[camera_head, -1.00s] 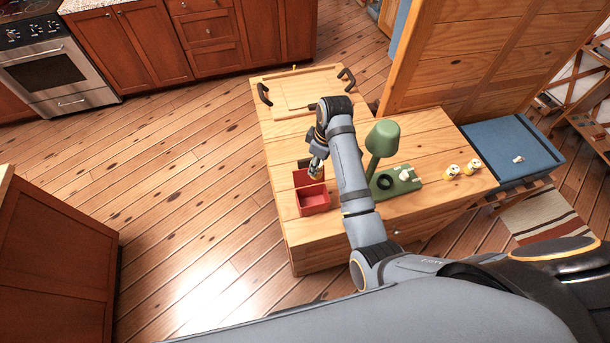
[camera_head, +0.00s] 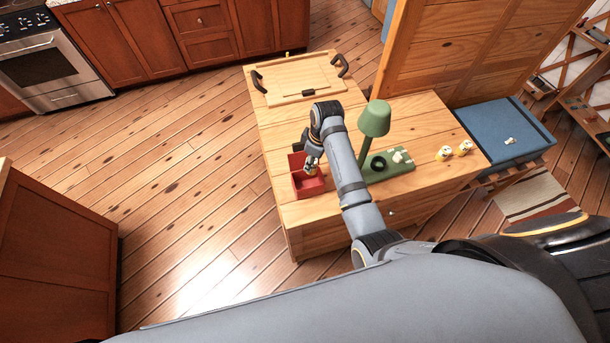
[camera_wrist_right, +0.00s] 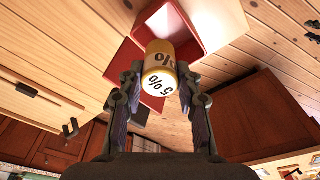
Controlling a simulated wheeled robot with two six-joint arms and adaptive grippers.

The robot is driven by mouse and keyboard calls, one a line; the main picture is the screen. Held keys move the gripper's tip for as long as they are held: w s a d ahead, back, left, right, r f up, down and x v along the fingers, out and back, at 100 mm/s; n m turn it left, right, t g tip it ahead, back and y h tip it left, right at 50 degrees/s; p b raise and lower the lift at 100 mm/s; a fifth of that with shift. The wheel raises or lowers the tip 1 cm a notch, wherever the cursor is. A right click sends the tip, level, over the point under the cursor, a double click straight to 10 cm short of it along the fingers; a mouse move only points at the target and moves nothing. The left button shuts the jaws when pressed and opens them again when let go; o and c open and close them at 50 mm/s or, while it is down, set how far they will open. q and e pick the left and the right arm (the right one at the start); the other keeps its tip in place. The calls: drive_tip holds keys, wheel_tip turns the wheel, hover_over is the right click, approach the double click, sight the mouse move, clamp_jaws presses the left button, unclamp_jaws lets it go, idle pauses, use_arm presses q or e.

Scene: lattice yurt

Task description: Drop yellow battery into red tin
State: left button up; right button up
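The red tin (camera_head: 308,188) stands open on the wooden table, its raised lid (camera_head: 296,162) at the back. It also shows beyond the fingers in the right wrist view (camera_wrist_right: 225,22). My right gripper (camera_head: 312,168) points down over the tin. My left gripper is not in view.
A green lamp (camera_head: 374,120) stands on a green base right of my forearm, with a black ring (camera_head: 378,163) and a pale piece on the base. Two yellow-and-white cylinders (camera_head: 444,153) (camera_head: 466,147) sit farther right. A wooden tray (camera_head: 300,75) with dark handles lies behind.

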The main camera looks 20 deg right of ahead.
drive_tip(key=shift+o, duration=2.3)
drive_tip(key=shift+r, duration=0.15)
drive_tip(key=r, duration=0.4)
drive_tip(key=d+r, duration=0.1)
drive_tip(key=r, duration=0.2)
drive_tip(key=shift+s, duration=0.35)
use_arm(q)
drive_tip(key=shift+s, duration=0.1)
